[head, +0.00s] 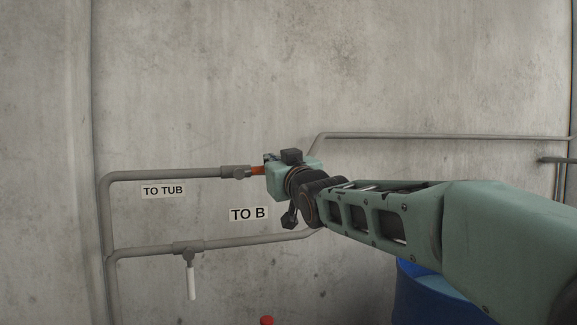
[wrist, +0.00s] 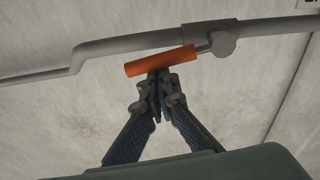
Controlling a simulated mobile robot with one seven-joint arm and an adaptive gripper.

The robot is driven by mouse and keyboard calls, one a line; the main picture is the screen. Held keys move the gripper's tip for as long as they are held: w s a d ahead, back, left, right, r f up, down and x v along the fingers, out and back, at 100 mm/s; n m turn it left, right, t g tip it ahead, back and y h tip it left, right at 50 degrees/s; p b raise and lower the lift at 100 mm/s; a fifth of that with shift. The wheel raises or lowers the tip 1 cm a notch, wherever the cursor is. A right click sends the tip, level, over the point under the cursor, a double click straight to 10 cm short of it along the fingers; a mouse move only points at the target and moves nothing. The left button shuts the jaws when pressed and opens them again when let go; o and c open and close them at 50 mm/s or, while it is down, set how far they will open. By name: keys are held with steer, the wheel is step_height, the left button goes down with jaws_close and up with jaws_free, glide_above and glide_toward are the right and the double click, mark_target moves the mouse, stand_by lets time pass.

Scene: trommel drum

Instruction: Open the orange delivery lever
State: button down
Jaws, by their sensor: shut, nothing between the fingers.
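The orange lever (head: 258,170) sits on a valve (head: 235,172) in the upper grey wall pipe. It lies roughly along the pipe, and my wrist hides its right part. In the wrist view the whole orange lever (wrist: 160,61) shows, slightly tilted against the pipe, its right end joined to the valve (wrist: 222,43). My gripper (wrist: 161,80) is shut and empty. Its fingertips are at the middle of the lever's lower edge in that view; I cannot tell whether they touch it. In the head view my wrist hides the fingers.
A lower pipe (head: 140,251) carries a valve with a white handle (head: 192,280) hanging down. Labels TO TUB (head: 163,191) and TO B (head: 248,213) are on the wall. A blue drum (head: 425,300) and a red object (head: 267,321) stand below. The wall above the pipes is clear.

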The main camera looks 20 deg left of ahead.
steer(key=shift+w+d+f+m+b, duration=0.1)
steer(key=shift+f+m+b, duration=0.6)
steer(key=shift+m, duration=0.3)
steer(key=shift+r, duration=0.1)
